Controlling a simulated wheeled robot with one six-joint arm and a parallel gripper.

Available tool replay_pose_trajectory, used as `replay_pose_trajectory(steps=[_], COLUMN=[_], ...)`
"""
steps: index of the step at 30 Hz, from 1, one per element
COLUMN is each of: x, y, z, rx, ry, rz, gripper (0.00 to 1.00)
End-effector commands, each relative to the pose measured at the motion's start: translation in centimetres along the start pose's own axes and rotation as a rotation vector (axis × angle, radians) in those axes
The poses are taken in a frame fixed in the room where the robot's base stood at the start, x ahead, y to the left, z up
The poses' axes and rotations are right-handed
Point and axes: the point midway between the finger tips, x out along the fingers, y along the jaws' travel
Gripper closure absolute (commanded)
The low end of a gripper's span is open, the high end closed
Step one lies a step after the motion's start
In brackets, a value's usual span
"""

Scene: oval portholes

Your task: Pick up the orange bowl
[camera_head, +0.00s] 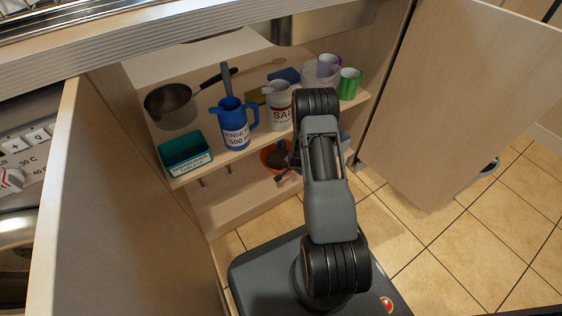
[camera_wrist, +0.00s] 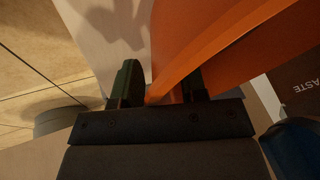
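The orange bowl (camera_head: 268,157) is on the lower level of the open cabinet, partly hidden behind my arm in the head view. In the wrist view its curved orange wall (camera_wrist: 215,45) fills the upper right, very close. My gripper (camera_wrist: 162,88) has its two dark fingers apart, one on each side of the bowl's rim. The rim passes between them, and a gap between the fingers still shows. Whether either finger touches the wall is unclear. In the head view my gripper is mostly hidden by my arm.
The shelf above holds a saucepan (camera_head: 171,103), a teal tub (camera_head: 185,152), a blue jug (camera_head: 235,124), a white salt jug (camera_head: 279,105) and a green mug (camera_head: 349,84). Open cabinet doors (camera_head: 125,200) (camera_head: 455,100) flank my arm. A blue object (camera_wrist: 295,147) is near my gripper.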

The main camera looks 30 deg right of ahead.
Motion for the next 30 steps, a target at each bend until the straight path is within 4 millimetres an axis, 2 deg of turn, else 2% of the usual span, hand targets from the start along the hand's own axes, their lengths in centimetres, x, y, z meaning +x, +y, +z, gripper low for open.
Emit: replay_pose_trajectory(steps=[3,15,30], x=[-0.05,-0.06,-0.08], y=[-0.01,-0.01,-0.02], z=[-0.02,-0.02,-0.04], rx=[0.0,0.0,0.0], ry=[0.0,0.0,0.0], rz=[0.0,0.0,0.0], gripper=[0.62,1.0,1.0])
